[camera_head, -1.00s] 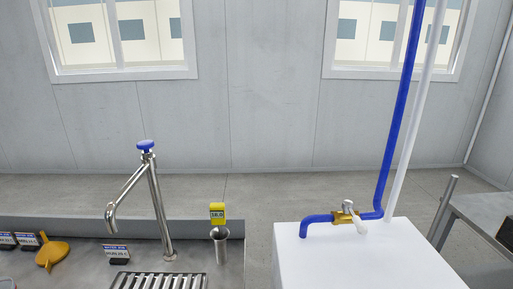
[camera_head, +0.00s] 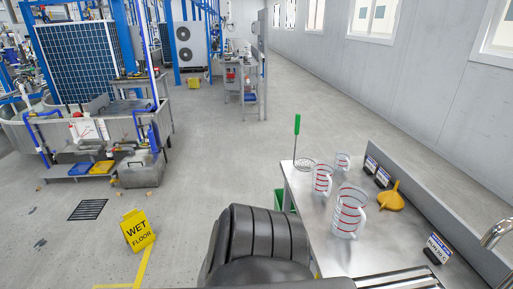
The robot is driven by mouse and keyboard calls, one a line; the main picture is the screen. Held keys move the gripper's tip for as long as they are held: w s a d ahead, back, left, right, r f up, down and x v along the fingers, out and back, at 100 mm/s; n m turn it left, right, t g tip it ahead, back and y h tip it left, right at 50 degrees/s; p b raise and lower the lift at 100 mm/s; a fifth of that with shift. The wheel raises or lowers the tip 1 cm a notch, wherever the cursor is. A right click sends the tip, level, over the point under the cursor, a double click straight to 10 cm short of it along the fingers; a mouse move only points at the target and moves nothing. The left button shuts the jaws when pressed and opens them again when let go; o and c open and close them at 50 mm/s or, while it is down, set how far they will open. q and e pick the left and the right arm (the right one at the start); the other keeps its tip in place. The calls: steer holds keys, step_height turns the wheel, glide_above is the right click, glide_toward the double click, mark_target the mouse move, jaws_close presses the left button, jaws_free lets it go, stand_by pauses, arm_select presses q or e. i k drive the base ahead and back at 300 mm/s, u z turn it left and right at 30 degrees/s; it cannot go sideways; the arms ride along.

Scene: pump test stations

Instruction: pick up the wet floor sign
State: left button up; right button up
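The wet floor sign (camera_head: 137,231) is yellow with the words "WET FLOOR" on its face. It stands on the grey floor at the lower left of the head view, a little tilted in the picture, beside a yellow floor line. Neither of my grippers shows in this view, so I cannot tell whether they are open or shut. A dark, ribbed part, likely one of my arm links, fills the bottom middle, to the right of the sign.
A steel bench (camera_head: 330,235) at the right holds measuring jugs (camera_head: 348,212) and an orange funnel (camera_head: 391,197). A green bin (camera_head: 283,200) is partly hidden beside it. A floor drain (camera_head: 88,209) lies behind the sign. A tank station (camera_head: 95,125) stands at the left. The middle floor is open.

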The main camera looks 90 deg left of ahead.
mark_target(136, 229)
steer(key=u, duration=0.1)
steer(key=k, duration=1.1)
steer(key=u, duration=4.5)
steer(key=k, duration=1.3)
steer(key=u, duration=0.8)
steer(key=i, duration=0.8)
steer(key=z, duration=0.55)
steer(key=i, duration=1.7)
steer(key=z, duration=0.6)
